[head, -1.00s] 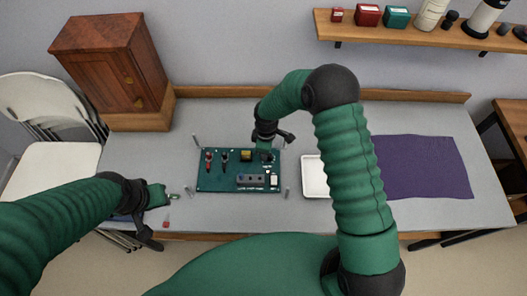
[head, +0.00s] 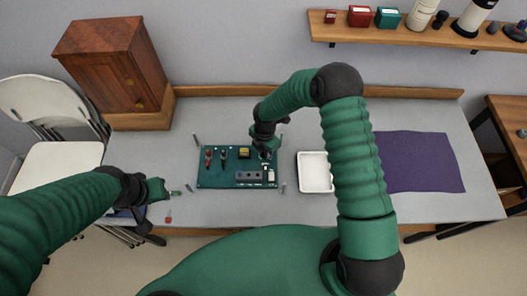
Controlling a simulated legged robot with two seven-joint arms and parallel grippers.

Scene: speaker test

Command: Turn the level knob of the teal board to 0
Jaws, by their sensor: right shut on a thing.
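The teal board (head: 225,180) lies flat on the grey table. It carries red and black parts on its left, a yellow block (head: 244,152) at the top and a grey strip with a white part along the lower right. My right gripper (head: 265,154) reaches down from above onto the board's upper right corner and is shut on a small knob there. The gripper mostly hides this knob, and its pointer and scale cannot be read. My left gripper (head: 163,190) hovers near the table's front left, apart from the board; its fingers are too small to judge.
Thin posts stand around the board. A white tray (head: 315,187) lies to its right, beside my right arm, and a purple mat (head: 425,165) lies further right. A wooden cabinet (head: 105,70) stands back left. A small red item (head: 168,218) lies near the front edge.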

